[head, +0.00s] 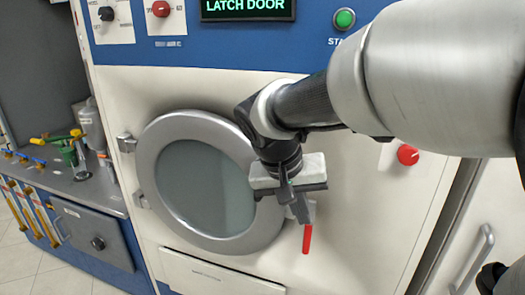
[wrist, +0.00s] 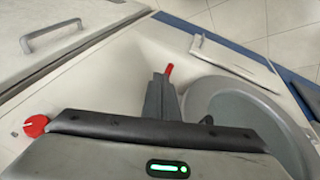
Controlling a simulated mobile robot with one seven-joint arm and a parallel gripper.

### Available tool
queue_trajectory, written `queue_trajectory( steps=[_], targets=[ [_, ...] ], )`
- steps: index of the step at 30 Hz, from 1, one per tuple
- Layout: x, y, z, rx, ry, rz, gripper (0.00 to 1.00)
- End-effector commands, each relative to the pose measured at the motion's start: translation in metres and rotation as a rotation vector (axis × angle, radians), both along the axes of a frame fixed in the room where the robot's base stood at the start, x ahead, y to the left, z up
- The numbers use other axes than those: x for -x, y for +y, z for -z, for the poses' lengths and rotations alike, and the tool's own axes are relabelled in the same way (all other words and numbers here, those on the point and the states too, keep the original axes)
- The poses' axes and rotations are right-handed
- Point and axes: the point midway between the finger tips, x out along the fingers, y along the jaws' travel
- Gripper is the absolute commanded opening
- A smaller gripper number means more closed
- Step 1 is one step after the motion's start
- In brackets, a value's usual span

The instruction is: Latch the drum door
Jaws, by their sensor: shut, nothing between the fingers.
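The round drum door (head: 150,165) has a grey rim and a dull glass pane, with hinges on its left. It looks swung to against the white machine front; I cannot tell whether it is fully seated. A latch handle with a red grip (head: 307,238) hangs downward at the door's right edge. My gripper (head: 287,192) is shut and empty, just above the red grip and in front of the latch, hiding its upper part. In the wrist view the shut fingers (wrist: 160,98) point toward the red grip (wrist: 169,70), beside the door rim (wrist: 192,100). Contact is unclear.
The display (head: 247,8) reads LATCH DOOR, with a green button (head: 344,19) to its right. A red knob (head: 408,154) sticks out right of the door. A bench (head: 100,200) with bottles and tools stands at left. A bar-handled panel (head: 478,255) is at right.

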Motion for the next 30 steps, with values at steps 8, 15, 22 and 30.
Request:
queue_trajectory(
  steps=[8,15,22,30],
  targets=[
    [-0.067,0.060,0.084,0.166,-0.050,0.075,0.00],
    [-0.087,0.084,0.110,0.217,-0.101,0.104,0.00],
    [-0.088,0.085,0.110,0.220,-0.105,0.108,0.00],
    [-0.090,0.081,0.117,0.220,-0.104,0.107,0.00]
  ],
)
